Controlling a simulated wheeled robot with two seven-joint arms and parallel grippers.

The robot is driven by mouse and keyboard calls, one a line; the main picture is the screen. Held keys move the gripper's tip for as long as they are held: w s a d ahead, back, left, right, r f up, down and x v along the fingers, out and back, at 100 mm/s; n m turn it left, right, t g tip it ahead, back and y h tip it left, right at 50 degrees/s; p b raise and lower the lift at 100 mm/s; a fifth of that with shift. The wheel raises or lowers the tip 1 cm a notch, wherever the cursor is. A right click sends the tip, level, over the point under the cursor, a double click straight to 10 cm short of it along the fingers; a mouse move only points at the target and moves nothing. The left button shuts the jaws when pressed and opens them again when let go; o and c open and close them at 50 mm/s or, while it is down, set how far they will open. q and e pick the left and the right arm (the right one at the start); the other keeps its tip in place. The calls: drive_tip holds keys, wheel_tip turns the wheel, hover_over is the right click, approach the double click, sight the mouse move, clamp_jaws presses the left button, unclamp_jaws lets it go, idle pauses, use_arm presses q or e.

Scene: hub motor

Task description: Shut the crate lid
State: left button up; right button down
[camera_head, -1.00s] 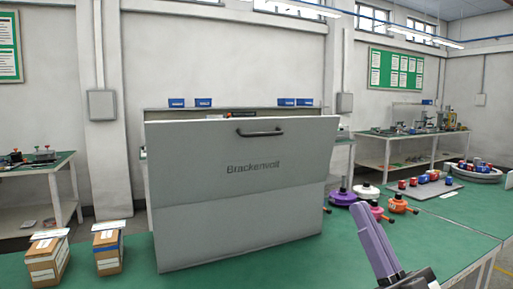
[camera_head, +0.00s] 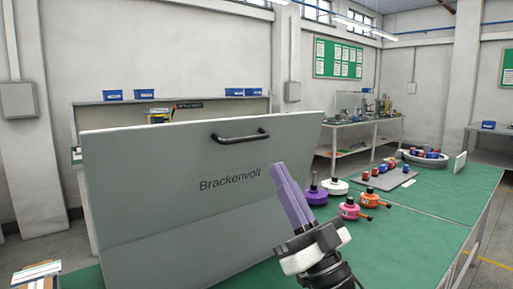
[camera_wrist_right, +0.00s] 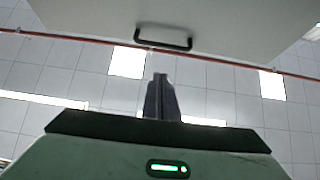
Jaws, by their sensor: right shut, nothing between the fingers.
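The crate's pale grey lid (camera_head: 150,165) stands raised, with a dark bar handle (camera_head: 240,137) near its top edge and "Brackenvolt" lettering below. The crate's grey wall (camera_head: 165,250) shows under it in the head view; the crate's inside is hidden. My right gripper (camera_head: 280,172) has purple fingers, shut and empty, pointing up in front of the lid's right part, below and right of the handle. In the wrist view the shut fingers (camera_wrist_right: 160,90) point toward the lid (camera_wrist_right: 230,15) and handle (camera_wrist_right: 163,38), with no contact visible. My left gripper is out of view.
Purple, white, pink and orange hub parts (camera_head: 350,209) stand on the green bench (camera_head: 400,245) right of the crate. A grey tray (camera_head: 385,182) with small parts lies behind them. A carton (camera_head: 35,276) is at the lower left. The right front bench is clear.

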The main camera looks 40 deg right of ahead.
drive_tip(key=w+r+p, duration=0.1)
drive_tip(key=w+r, duration=0.2)
drive_tip(key=w, duration=0.4)
drive_tip(key=shift+d+r, duration=0.25)
drive_tip(key=shift+d, duration=0.15)
drive_tip(key=shift+w, duration=0.15)
